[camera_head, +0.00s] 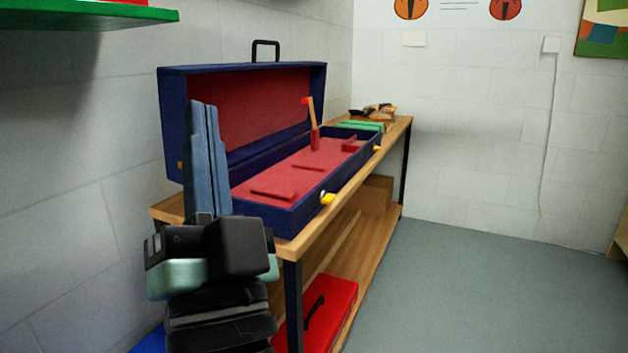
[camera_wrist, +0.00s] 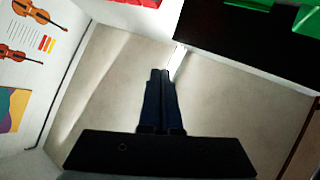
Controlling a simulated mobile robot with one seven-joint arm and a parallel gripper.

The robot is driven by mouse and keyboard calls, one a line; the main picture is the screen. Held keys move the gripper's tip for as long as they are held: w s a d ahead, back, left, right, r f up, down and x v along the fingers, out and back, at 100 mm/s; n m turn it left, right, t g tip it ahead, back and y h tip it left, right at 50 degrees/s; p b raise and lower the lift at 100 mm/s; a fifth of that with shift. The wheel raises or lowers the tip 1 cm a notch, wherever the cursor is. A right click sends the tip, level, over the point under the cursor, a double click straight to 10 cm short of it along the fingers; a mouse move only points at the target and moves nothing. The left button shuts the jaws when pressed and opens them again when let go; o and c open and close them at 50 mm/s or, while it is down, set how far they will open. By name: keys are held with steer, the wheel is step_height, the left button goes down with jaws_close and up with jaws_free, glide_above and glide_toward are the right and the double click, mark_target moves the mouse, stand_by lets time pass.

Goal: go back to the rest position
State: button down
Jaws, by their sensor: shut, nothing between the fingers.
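My gripper (camera_head: 203,108) points upward at the left front of the bench in the head view, with its long fingers together and nothing between them. It overlaps the left end of the open blue violin case (camera_head: 290,218) in the picture. In the wrist view the fingers (camera_wrist: 160,75) are side by side against a pale surface, with no object at their tips. The case has a red lining and its lid (camera_head: 243,105) stands up behind it.
The case lies on a wooden bench (camera_head: 290,246). Small tools (camera_head: 375,110) and a green item (camera_head: 360,126) lie at its far end. A red box (camera_head: 335,308) sits on the lower shelf. A green shelf (camera_head: 90,14) hangs upper left. The floor (camera_head: 480,285) at right is clear.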

steer(key=s+d+r+n+t+h+p, duration=0.25)
steer(key=s+d+r+h, duration=0.45)
steer(key=d+r+h, duration=0.4)
step_height(320, 180, up, 38)
steer(key=a+y+p, duration=0.2)
steer(key=p, duration=3.4)
steer(key=shift+w+f+g+y+p, duration=0.25)
steer(key=shift+w+g+y+p, duration=0.1)
steer(key=shift+w, duration=0.1)
steer(key=shift+a+n, duration=0.2)
steer(key=shift+n, duration=0.15)
